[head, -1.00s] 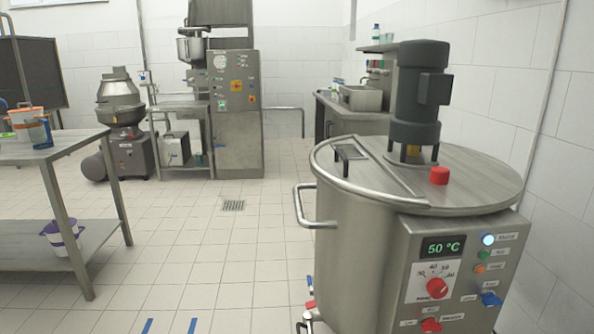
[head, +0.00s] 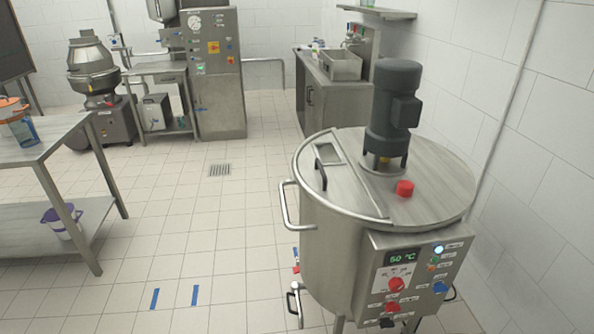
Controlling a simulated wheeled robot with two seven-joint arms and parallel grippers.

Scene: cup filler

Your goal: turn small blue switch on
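A steel mixing vat (head: 330,215) with a dark motor on its lid stands at the right. Its control panel (head: 372,248) on the front carries a display reading about 50 °C, a red dial (head: 396,284), a second red switch (head: 392,307), small indicator lights and a small blue switch (head: 440,287) at the lower right. A white-blue light (head: 438,249) is lit at the panel's upper right. The blue switch is too small to tell its position. Neither of my grippers is in view.
A steel table (head: 72,140) stands at the left, with a purple-white bucket (head: 60,222) on its lower shelf. A steel counter (head: 340,90) and a tall cabinet machine (head: 215,75) stand at the back. Tiled floor (head: 220,225) is clear between table and vat. A wall (head: 535,190) closes the right side.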

